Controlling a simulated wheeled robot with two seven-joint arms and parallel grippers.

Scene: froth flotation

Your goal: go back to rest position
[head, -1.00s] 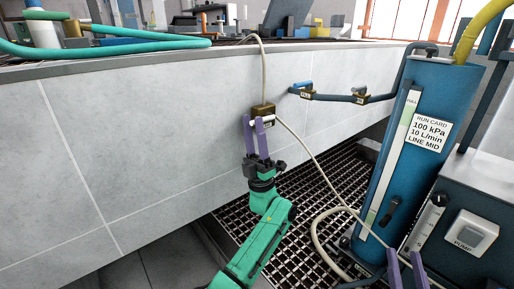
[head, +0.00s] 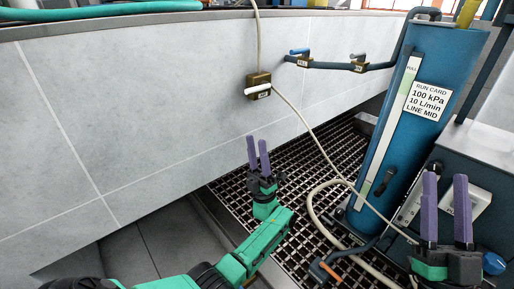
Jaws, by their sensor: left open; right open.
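My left gripper (head: 258,154) has purple fingers on a green arm. It is open and empty, below and apart from a brass valve (head: 257,86) with a white handle on the tiled wall. My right gripper (head: 446,208) is at the lower right. It is open with its two purple fingers pointing up, in front of the grey pump box (head: 485,160), and nothing shows between the fingers. It partly hides the pump switch.
A blue column (head: 428,70) with a run card stands at right. Two valves sit on a blue pipe (head: 330,65) along the tiled wall (head: 130,110). A pale hose (head: 318,150) runs down over the floor grating (head: 300,165). Free room lies above the grating.

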